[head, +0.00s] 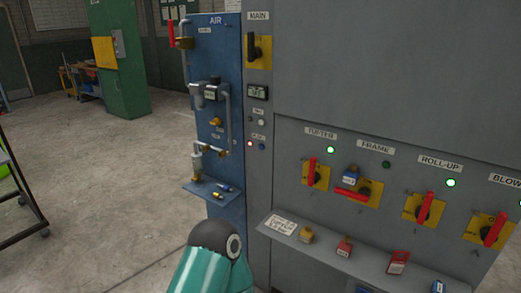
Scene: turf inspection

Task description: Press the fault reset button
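On the narrow grey column of the cabinet, a small blue button (262,149) sits beside a lit red lamp (250,143). A small label above them is too small to read, so I cannot confirm that this is the fault reset button. A pale button (261,122) sits higher, below a small dark display (257,92). Neither gripper is in view; only a teal and black part of my arm shows at the bottom, below and left of the buttons.
A blue AIR panel (236,60) with valves and a small shelf stands left of the column. A yellow MAIN switch (258,50) is above. Right are red-handled switches (424,209) over a grey ledge (320,257) with padlocks and tags. Floor at left is open.

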